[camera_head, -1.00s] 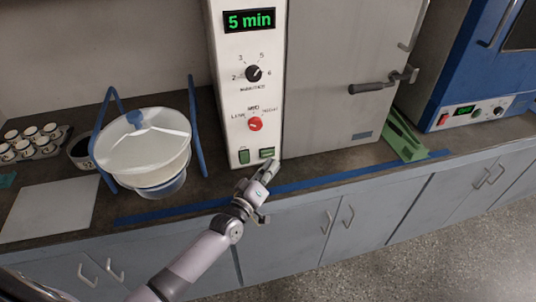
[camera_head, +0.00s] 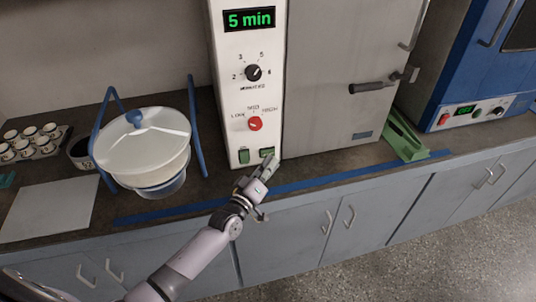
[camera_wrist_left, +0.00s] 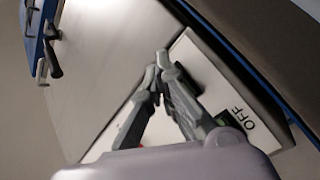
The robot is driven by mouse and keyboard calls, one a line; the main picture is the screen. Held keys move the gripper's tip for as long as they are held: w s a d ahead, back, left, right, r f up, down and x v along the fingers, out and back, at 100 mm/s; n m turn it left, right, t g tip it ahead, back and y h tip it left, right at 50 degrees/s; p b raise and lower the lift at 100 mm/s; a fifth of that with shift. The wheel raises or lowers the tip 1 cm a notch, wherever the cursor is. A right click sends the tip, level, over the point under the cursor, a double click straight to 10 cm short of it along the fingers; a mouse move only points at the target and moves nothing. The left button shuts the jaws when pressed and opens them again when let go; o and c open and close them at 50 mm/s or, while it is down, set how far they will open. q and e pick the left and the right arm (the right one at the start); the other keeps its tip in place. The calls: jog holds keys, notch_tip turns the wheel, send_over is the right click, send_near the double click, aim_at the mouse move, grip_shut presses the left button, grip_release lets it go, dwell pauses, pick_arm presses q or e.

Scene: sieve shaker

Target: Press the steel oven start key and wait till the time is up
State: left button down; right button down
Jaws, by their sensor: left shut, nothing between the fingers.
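The steel oven (camera_head: 345,80) stands on the counter with its door closed. Its white control panel (camera_head: 238,100) carries a display (camera_head: 249,19) reading "5 min", a black dial (camera_head: 253,73), a red knob (camera_head: 255,124) and two green keys at the bottom, a left one (camera_head: 244,157) and a right one (camera_head: 267,153). My left gripper (camera_head: 271,164) is shut and empty, its tips just below and at the right key, partly covering it. Contact cannot be told. In the left wrist view the fingers (camera_wrist_left: 160,60) meet before the panel, beside a green key marked "OFF" (camera_wrist_left: 236,122). My right gripper is not in view.
A white lidded bowl (camera_head: 142,145) in a blue frame stands left of the oven, near several small cups (camera_head: 30,142). A green tool (camera_head: 404,138) lies right of the oven, beside a blue oven (camera_head: 465,70). The counter's front strip is clear.

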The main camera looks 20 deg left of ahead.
pick_arm(q)
jog(key=shift+w+a, duration=0.25)
jog(key=shift+w, duration=0.15)
dwell(0.3)
jog(key=shift+s+d+p, duration=0.3)
jog(key=shift+s+d, duration=0.2)
jog(key=shift+s, duration=0.3)
jog(key=shift+s+d+p, duration=0.3)
jog(key=shift+s+p, duration=0.05)
jog(key=shift+s+d+p, duration=0.35)
jog(key=shift+s, duration=0.2)
jog(key=shift+s+d+p, duration=0.3)
jog(key=shift+s+d, duration=0.05)
jog(key=shift+s, duration=0.2)
jog(key=shift+s+d, duration=0.4)
jog(key=shift+s, duration=0.2)
